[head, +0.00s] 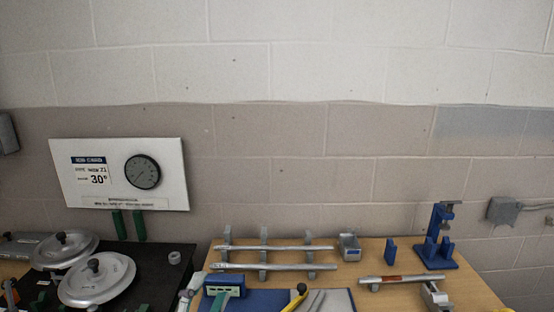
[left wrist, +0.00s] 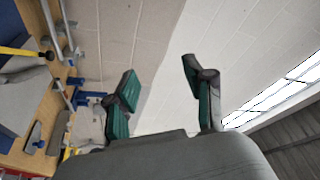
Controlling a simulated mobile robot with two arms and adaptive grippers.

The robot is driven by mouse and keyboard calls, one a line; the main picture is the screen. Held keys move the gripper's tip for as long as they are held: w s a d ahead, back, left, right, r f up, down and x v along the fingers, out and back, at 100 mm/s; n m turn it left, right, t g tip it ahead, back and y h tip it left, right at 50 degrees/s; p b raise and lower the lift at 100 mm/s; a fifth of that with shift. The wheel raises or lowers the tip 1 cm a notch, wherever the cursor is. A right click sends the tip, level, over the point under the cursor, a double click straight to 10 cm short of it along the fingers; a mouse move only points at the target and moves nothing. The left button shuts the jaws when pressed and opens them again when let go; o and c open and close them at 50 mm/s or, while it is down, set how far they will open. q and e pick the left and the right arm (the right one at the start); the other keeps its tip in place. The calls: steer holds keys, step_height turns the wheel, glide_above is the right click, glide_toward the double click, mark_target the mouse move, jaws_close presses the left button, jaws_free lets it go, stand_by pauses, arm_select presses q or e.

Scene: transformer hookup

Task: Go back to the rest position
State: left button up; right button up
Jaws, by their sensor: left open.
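My left gripper (left wrist: 160,70) shows in the left wrist view, with two dark fingers and green pads. The fingers are spread apart and nothing is between them. Behind them are the block wall and, at the right, a bright window strip. The workbench shows at the left of that view, off to the side of the fingers. In the head view I cannot clearly make out the left gripper. My right gripper is in neither view.
A wooden bench (head: 405,290) holds metal conduits (head: 275,267), a grey box (head: 349,247) and a blue vise (head: 436,240). At the left, a black table (head: 150,258) carries round metal lids (head: 97,280). A sign with a dial (head: 118,172) is behind it. The wall above is clear.

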arm_select(q)
steer(key=s+a+f+n+g+y, duration=0.3)
steer(key=a+f+n+g, duration=0.1)
steer(key=f, duration=0.4)
steer(key=s+a+f+n+g+y, duration=0.3)
steer(key=a+f+n+g, duration=0.15)
steer(key=f, duration=0.45)
steer(key=s+f+n+g+h, duration=0.1)
steer(key=s+f+n+g, duration=0.1)
steer(key=s+f+g, duration=0.45)
steer(key=s+f+n+g, duration=0.15)
steer(key=s+f, duration=0.25)
steer(key=s, duration=0.6)
step_height(320, 180, down, 29)
steer(key=s+g+b, duration=0.1)
steer(key=s, duration=0.1)
steer(key=s+a+f+g+b, duration=0.1)
steer(key=s+a+f, duration=0.1)
steer(key=s+f, duration=1.3)
steer(key=shift+s+a, duration=0.4)
steer(key=shift+s, duration=0.15)
